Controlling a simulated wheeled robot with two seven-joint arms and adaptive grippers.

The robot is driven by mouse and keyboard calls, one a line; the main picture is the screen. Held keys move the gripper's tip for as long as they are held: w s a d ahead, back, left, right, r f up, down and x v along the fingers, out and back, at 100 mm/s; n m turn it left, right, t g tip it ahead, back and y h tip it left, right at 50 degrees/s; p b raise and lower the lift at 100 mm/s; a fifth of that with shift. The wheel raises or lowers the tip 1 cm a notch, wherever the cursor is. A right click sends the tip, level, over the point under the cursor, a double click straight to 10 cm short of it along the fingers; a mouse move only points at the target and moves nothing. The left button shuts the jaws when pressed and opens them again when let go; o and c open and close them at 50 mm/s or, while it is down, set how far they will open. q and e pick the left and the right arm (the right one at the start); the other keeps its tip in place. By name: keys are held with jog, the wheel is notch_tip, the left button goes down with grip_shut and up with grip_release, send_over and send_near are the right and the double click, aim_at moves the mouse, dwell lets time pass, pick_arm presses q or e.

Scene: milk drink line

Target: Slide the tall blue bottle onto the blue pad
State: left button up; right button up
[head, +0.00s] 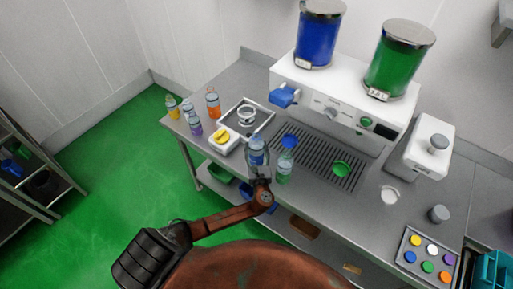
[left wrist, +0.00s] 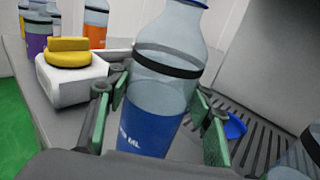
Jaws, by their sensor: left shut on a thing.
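The tall blue bottle (head: 257,157), clear with a blue label and dark neck band, stands upright near the front of the counter. It fills the middle of the left wrist view (left wrist: 160,105). My left gripper (head: 259,175) is shut on it, with green-padded fingers (left wrist: 158,118) on either side of its body. Whether its base touches the counter is hidden. The blue pad (head: 290,140) lies on the dark grate, just behind and right of the bottle. It also shows in the left wrist view (left wrist: 235,126), apart from the bottle. My right gripper is not in view.
A green-labelled bottle (head: 285,169) stands close to the right. A green pad (head: 341,169) lies on the grate (head: 317,157). A white block with a yellow top (head: 222,138) and several small bottles stand left. The white dispenser machine (head: 335,100) rises behind.

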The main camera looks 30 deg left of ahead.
pick_arm(q)
jog(key=o, duration=1.2)
jog(key=shift+s, duration=0.1)
jog(key=p+v, duration=0.2)
jog(key=v, duration=1.7)
